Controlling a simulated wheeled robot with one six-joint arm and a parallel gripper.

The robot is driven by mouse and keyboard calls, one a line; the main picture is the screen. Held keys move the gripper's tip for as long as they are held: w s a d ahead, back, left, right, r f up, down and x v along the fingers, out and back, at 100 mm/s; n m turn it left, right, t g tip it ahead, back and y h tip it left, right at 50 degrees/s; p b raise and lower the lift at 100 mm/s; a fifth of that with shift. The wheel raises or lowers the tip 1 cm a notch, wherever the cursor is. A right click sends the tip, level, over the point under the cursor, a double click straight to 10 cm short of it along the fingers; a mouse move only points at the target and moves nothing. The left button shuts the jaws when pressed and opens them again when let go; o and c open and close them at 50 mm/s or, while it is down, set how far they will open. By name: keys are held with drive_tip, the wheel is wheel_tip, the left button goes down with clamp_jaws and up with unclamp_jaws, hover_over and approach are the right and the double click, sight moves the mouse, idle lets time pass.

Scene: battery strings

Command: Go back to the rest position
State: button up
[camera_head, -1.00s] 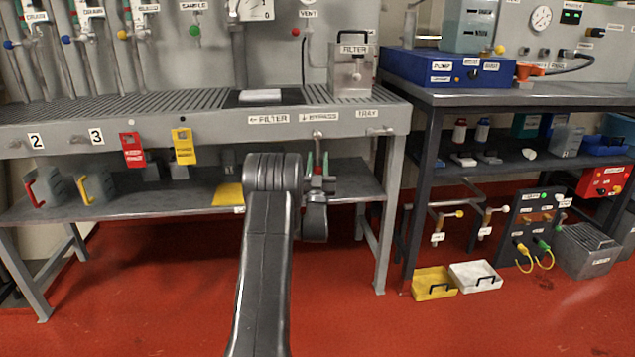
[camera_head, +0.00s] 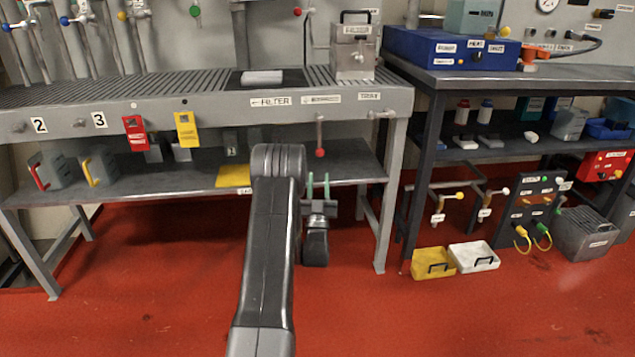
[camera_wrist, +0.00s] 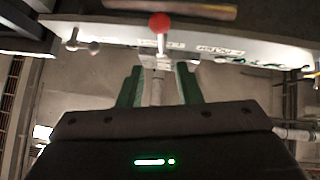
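My gripper (camera_head: 318,187) is in front of the bench's lower shelf, its two green fingers pointing up and apart. It holds nothing. In the wrist view my gripper (camera_wrist: 160,88) also shows its fingers spread. A lever with a red ball end (camera_head: 320,152) hangs from the bench's front rail, just above the fingertips and apart from them. In the wrist view the red ball (camera_wrist: 160,22) is beyond the fingers.
The grey bench (camera_head: 220,105) carries a filter box (camera_head: 354,58). Red (camera_head: 135,134) and yellow (camera_head: 186,130) tags hang on its front. A dark table (camera_head: 470,76) stands right. Yellow (camera_head: 432,263) and white (camera_head: 474,257) trays lie on the floor. Red floor (camera_head: 400,320) in front is clear.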

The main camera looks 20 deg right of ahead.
sight(319, 140)
drive_tip(key=shift+w+r, duration=0.1)
drive_tip(key=b+x, duration=0.3)
drive_tip(key=x, duration=1)
drive_tip(key=shift+w+r, duration=0.2)
drive_tip(key=shift+r, duration=0.1)
drive_tip(key=shift+s+f, duration=0.1)
drive_tip(key=shift+s+f, duration=0.2)
drive_tip(key=shift+f, duration=0.05)
drive_tip(key=p+v, duration=0.3)
drive_tip(key=v, duration=1)
drive_tip(key=b+x, duration=0.3)
drive_tip(key=x, duration=1.1)
drive_tip(key=shift+a, duration=0.15)
drive_tip(key=shift+a+m+g+h, duration=0.2)
drive_tip(key=shift+m+g+h, duration=0.35)
drive_tip(key=shift+m+h, duration=0.4)
drive_tip(key=shift+a+m+g+h, duration=0.25)
drive_tip(key=shift+m+g+h, duration=0.4)
drive_tip(key=shift+m, duration=0.5)
